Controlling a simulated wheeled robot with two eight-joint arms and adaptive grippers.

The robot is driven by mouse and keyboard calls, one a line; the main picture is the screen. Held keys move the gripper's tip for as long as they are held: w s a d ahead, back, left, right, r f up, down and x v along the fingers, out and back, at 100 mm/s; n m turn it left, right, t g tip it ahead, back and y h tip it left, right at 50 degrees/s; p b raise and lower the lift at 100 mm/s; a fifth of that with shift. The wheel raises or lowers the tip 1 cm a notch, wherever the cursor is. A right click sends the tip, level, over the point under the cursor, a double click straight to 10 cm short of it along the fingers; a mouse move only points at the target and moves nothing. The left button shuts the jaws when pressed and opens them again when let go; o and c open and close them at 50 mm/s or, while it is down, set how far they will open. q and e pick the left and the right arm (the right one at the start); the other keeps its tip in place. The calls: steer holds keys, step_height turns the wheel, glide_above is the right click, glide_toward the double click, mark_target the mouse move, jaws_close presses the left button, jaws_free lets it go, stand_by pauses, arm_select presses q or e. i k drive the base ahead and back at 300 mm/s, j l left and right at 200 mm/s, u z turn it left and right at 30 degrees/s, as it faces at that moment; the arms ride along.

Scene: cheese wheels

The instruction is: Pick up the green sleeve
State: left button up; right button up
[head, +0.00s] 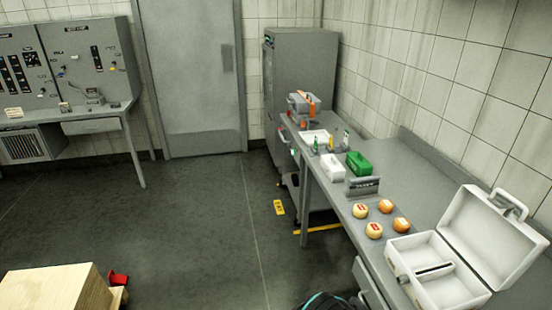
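A green block-like object (358,164), likely the green sleeve, sits on the long grey counter (416,178) along the right wall. It stands just right of a white box-like object (332,167) and behind a small grey stand with a dark label (363,187). Its lower front is partly hidden by that stand. It is too small to make out any opening in it. Neither of my grippers shows in the head view.
Cheese wheels (374,231) and an open white case (437,266) are nearer on the counter. Small bottles (346,140), a white tray (315,136) and an orange-grey machine (303,105) are farther back. A wooden block (55,290) is front left. Mid-floor is clear.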

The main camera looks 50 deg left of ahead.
mark_target(360, 166)
steer(key=u, duration=1.1)
steer(key=z, duration=1.65)
steer(key=u, duration=1.6)
steer(key=i+z, duration=0.1)
steer(key=z, duration=0.35)
steer(key=j+z, duration=0.2)
steer(key=z, duration=0.25)
steer(key=i+j+z, duration=0.1)
steer(key=z, duration=0.35)
steer(key=j+z, duration=0.2)
steer(key=z, duration=0.25)
steer(key=j+z, duration=0.2)
steer(key=j, duration=0.35)
steer(key=j+z, duration=0.2)
steer(key=j, duration=0.35)
steer(key=j+z, duration=0.2)
steer(key=j, duration=0.3)
steer(key=j+z, duration=0.2)
steer(key=j, duration=0.35)
steer(key=k+j+z, duration=0.2)
steer(key=j, duration=0.3)
steer(key=k+j+z, duration=0.2)
steer(key=j, duration=0.3)
steer(key=i, duration=0.1)
